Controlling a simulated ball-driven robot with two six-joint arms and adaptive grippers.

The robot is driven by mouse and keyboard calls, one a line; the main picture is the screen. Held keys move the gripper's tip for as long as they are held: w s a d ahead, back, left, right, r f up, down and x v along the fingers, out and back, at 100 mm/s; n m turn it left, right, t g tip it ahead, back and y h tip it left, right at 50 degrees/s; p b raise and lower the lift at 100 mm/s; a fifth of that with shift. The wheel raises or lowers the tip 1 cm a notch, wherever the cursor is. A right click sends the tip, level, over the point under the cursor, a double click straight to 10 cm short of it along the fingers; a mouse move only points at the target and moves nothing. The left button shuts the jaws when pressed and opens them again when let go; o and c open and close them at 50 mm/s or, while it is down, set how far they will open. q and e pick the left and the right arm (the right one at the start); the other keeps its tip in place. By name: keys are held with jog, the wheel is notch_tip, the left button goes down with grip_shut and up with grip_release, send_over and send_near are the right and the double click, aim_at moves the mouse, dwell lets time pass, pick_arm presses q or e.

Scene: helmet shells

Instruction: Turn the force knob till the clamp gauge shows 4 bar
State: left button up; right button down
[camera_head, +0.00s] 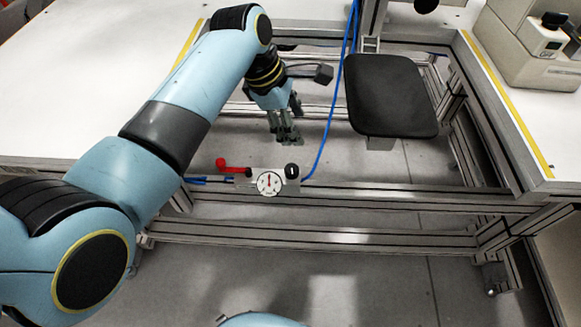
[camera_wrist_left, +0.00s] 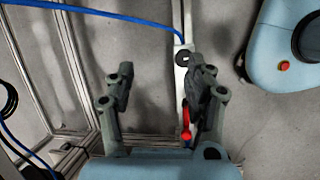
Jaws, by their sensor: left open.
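The clamp gauge (camera_head: 269,183) is a small white dial on a bracket on the front rail in the head view. A needle mark stands near vertical, but its numbers are too small to read. The black force knob (camera_head: 292,171) sits just right of the dial; it also shows in the left wrist view (camera_wrist_left: 182,57), close to the right-hand finger. My left gripper (camera_head: 285,137) is open and empty, pointing down behind the gauge and knob. In the left wrist view, its fingers (camera_wrist_left: 160,76) are spread apart. My right gripper is not in view.
A red lever (camera_head: 235,167) is left of the gauge; it also shows in the left wrist view (camera_wrist_left: 186,124). A blue hose (camera_head: 324,140) rises beside the knob. A black pad (camera_head: 391,96) stands at right. White tabletops (camera_head: 75,80) flank the open frame.

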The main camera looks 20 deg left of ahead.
aim_at(292, 168)
pick_arm(q)
jog(key=s+a+f+n+b, duration=0.2)
jog(key=s+a+f+n, duration=0.1)
jog(key=s+n, duration=0.2)
jog(key=b+x, duration=0.2)
jog(key=x, duration=0.3)
jog(key=b+x, duration=0.1)
jog(key=x, duration=0.4)
jog(key=shift+w+d+b, duration=0.25)
jog(key=shift+b, duration=0.1)
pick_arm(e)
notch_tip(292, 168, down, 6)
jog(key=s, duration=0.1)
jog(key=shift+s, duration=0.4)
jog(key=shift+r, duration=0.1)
pick_arm(q)
jog(key=c, duration=1.1)
jog(key=shift+r+m+p, duration=0.15)
jog(key=shift+m+p, duration=0.35)
jog(key=shift+p, duration=0.3)
grip_shut()
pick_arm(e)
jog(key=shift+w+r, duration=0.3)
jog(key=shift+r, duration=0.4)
